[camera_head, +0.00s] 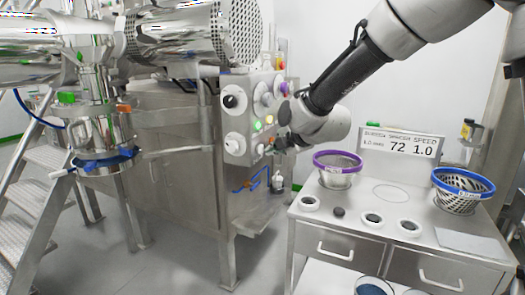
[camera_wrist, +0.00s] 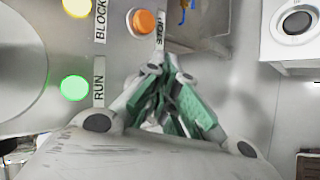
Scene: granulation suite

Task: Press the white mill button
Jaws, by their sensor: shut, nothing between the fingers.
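The machine's control panel (camera_head: 240,118) faces right, with knobs and lit buttons. A small white button (camera_head: 260,149) shows low on the panel, just left of my gripper (camera_head: 279,145); I cannot read its label. In the wrist view my gripper (camera_wrist: 172,105) has its green fingers shut and empty, pointing at the panel. They cover the panel area below the orange button (camera_wrist: 143,22), so no mill button shows clearly there. Whether the fingertips touch the panel cannot be told.
A lit green button (camera_wrist: 74,88) marked RUN and a pale button (camera_wrist: 76,6) marked BLOCK sit beside the fingers. A steel bench (camera_head: 350,212) with a purple-rimmed basket (camera_head: 338,163), a blue-rimmed basket (camera_head: 462,190) and a display sign (camera_head: 400,143) stands right. Steps (camera_head: 35,190) are at left.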

